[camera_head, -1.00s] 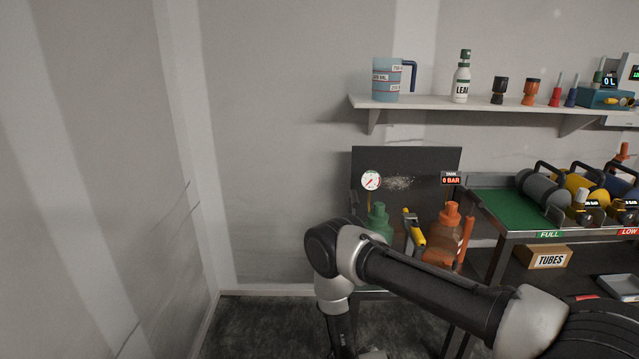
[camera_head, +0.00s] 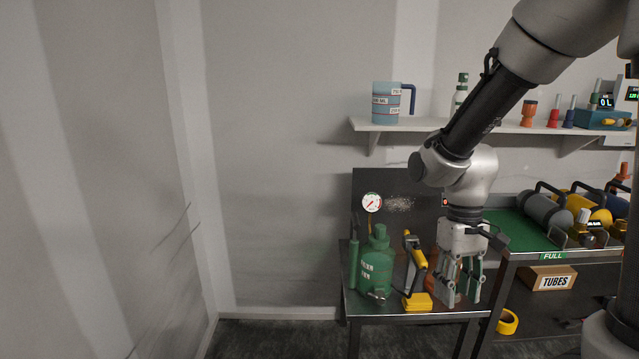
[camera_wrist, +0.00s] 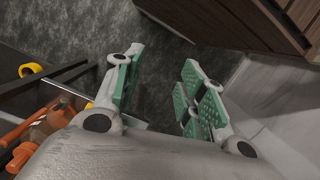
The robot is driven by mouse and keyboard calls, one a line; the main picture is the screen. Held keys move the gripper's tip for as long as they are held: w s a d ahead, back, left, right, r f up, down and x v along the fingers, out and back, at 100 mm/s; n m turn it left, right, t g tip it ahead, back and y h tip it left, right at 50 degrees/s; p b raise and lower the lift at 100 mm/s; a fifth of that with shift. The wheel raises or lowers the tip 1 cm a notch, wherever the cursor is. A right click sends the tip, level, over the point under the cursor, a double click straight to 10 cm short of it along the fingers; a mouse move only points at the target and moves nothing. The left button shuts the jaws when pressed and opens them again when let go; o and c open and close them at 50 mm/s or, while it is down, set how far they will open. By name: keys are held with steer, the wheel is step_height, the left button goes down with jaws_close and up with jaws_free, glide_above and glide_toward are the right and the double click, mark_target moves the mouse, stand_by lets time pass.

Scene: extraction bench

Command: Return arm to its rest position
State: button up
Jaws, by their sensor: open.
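My gripper (camera_head: 461,284) hangs with its fingers pointing down at the right front of the small metal bench (camera_head: 420,317) in the head view. It is open, and nothing shows between its green-padded fingers. In the wrist view my gripper (camera_wrist: 160,95) has its fingers spread above dark floor. My arm reaches down from the upper right and hides part of the shelf and the bench's back panel. An orange bottle behind the gripper is mostly hidden; orange parts (camera_wrist: 40,130) show at the left of the wrist view.
A green bottle (camera_head: 376,265) and a yellow-and-black tool (camera_head: 415,265) stand on the bench left of the gripper. The shelf (camera_head: 400,124) holds a blue jug (camera_head: 387,102). Right are gas cylinders (camera_head: 545,208), a TUBES box (camera_head: 550,278) and yellow tape (camera_head: 508,321). Left floor is clear.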

steer(key=s+d+r+m+t, duration=0.1)
steer(key=s+d+r+t, duration=0.2)
steer(key=r, duration=0.5)
steer(key=s+d+r+m+t, duration=0.1)
steer(key=s+d+r+t, duration=0.2)
steer(key=s+d+r, duration=0.3)
step_height(320, 180, up, 2)
steer(key=shift+d+m+t, duration=0.3)
steer(key=shift+m+t, duration=0.1)
